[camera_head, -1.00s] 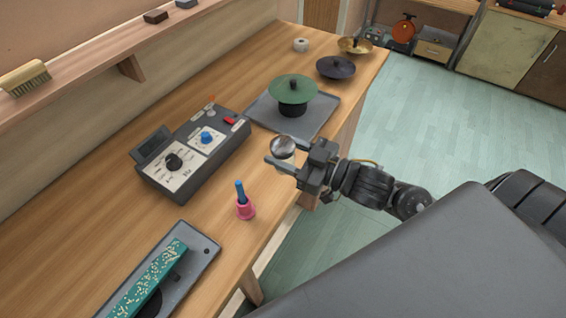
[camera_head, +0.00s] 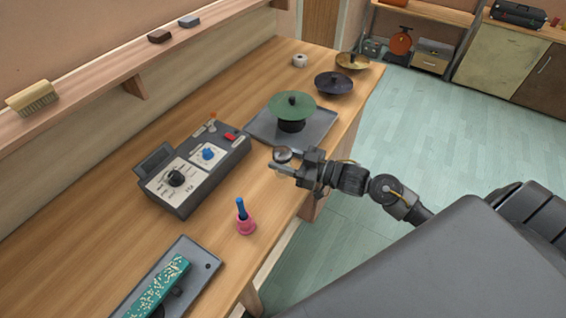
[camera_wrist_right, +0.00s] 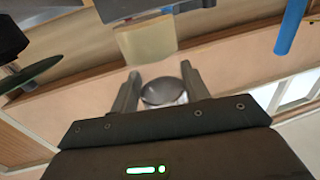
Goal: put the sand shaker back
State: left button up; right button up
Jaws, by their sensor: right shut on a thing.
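A small rounded silvery thing (camera_head: 282,154), which I take to be the sand shaker, is held by my right gripper (camera_head: 281,162). That gripper is shut on it near the bench's right edge, between the green cymbal and the pink holder in the picture. In the right wrist view, the shaker's dull metal face (camera_wrist_right: 162,92) shows between the two fingers (camera_wrist_right: 160,88). I cannot tell its height above the bench. My left gripper is not in view.
A green cymbal (camera_head: 292,106) stands on a grey tray (camera_head: 318,133). Left are a knobbed control box (camera_head: 196,165), a pink holder (camera_head: 246,227) with a blue stick, and a teal speckled block (camera_head: 158,287) on another tray. Bare wood (camera_head: 90,235) lies left of the box.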

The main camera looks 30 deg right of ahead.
jog(key=shift+w+d+f, duration=0.25)
jog(key=shift+w+f, duration=0.3)
jog(key=shift+f, duration=0.15)
jog(key=shift+w+d+f, duration=0.2)
jog(key=shift+w+f, duration=0.35)
jog(key=shift+f, duration=0.1)
notch_tip(320, 180, down, 3)
jog(key=shift+w+d+r+p, duration=0.1)
jog(key=shift+p, duration=0.2)
jog(key=shift+f, duration=0.3)
jog(key=shift+f, duration=0.15)
jog(key=o, duration=1.1)
